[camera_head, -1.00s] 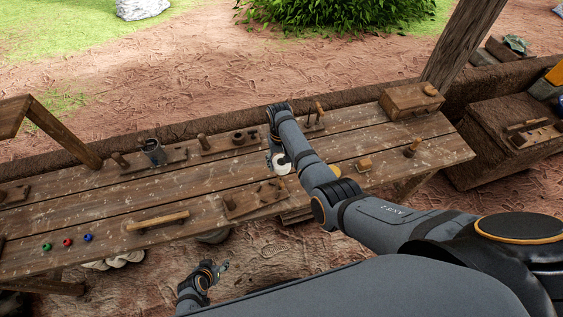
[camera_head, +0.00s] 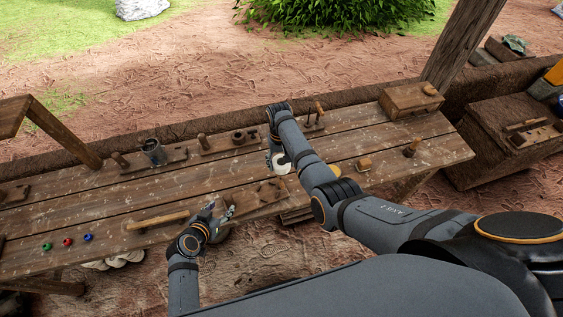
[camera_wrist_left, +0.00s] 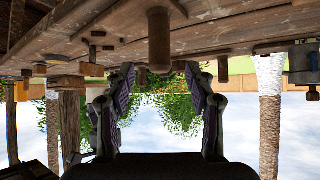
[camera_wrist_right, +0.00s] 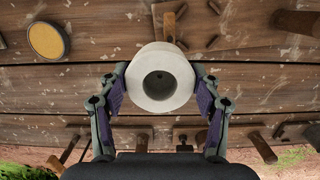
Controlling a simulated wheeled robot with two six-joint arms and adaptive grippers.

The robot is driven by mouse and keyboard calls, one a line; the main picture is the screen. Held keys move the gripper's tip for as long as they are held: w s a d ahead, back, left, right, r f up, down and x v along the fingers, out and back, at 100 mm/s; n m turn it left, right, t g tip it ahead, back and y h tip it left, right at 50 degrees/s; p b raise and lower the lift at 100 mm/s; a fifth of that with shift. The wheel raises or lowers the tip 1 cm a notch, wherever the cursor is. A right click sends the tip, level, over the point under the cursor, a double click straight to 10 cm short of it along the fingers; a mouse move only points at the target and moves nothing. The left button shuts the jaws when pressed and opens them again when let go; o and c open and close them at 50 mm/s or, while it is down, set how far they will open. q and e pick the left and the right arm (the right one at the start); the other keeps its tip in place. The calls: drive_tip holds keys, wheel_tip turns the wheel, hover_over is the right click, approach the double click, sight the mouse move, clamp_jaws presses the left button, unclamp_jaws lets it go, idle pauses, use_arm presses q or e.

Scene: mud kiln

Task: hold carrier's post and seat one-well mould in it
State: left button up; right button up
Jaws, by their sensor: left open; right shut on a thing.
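The white one-well mould (camera_wrist_right: 160,78), round with a central hole, is between the fingers of my right gripper (camera_wrist_right: 160,95). It shows partly behind my right arm in the head view (camera_head: 281,163), where it appears above the table. The wooden carrier (camera_head: 268,191) lies at the table's near edge, left of the mould. My left gripper (camera_head: 223,207) is open at the carrier's left end and hides most of its post there. In the left wrist view, inverted, a brown post (camera_wrist_left: 159,40) shows between the fingertips (camera_wrist_left: 160,72); I cannot tell whether they reach around it.
A wooden bar (camera_head: 157,222) lies left of my left gripper. Green, red and blue balls (camera_head: 67,242) sit farther left. Pegged boards (camera_head: 232,141) and a dark cup (camera_head: 153,150) line the back. A wooden box (camera_head: 410,100) stands at back right. Bare planks lie between.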

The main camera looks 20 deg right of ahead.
sight(226, 202)
use_arm(q)
drive_tip(key=x, duration=0.7)
clamp_jaws()
idle(0.3)
idle(0.4)
use_arm(e)
drive_tip(key=shift+r, duration=2.05)
drive_tip(key=shift+r, duration=0.1)
drive_tip(key=shift+r, duration=1.9)
drive_tip(key=shift+r, duration=0.1)
